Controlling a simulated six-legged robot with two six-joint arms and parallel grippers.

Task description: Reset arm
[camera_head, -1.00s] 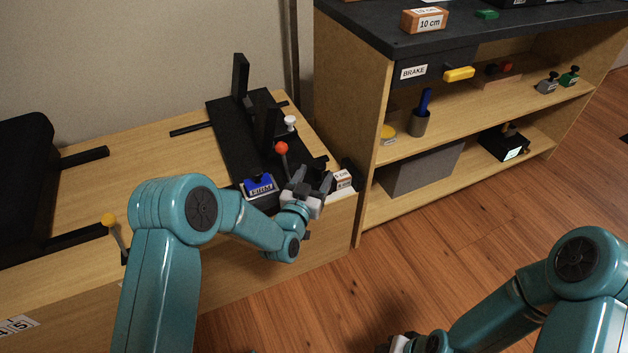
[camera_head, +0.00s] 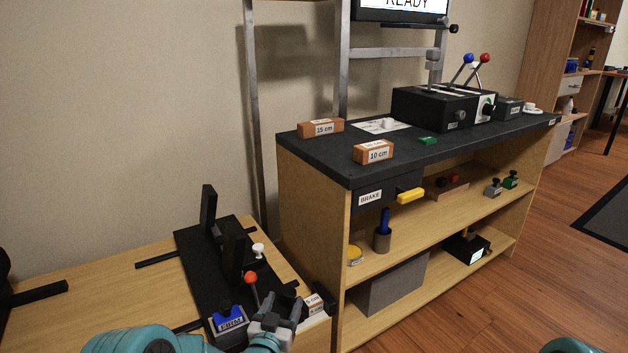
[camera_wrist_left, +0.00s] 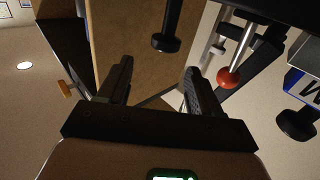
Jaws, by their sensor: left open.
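My left gripper (camera_head: 283,305) is open beside the black panel (camera_head: 197,263) on the low wooden bench. It is just right of a blue-topped block with a white label (camera_head: 229,320), and a red-ball lever (camera_head: 250,278) stands behind it. In the left wrist view the open fingers (camera_wrist_left: 158,78) have nothing between them. There the red ball (camera_wrist_left: 229,78) is right of the fingers, apart from them. A dark round knob (camera_wrist_left: 167,43) shows beyond the fingers. My right gripper is out of view; only a bit of the right arm shows at the bottom edge.
A white knob (camera_head: 258,250) and black uprights stand on the panel. A small labelled block (camera_head: 313,304) is close right of my left gripper. The wooden shelf unit (camera_head: 312,215) rises beyond it, with a BRAKE label and yellow handle (camera_head: 411,196).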

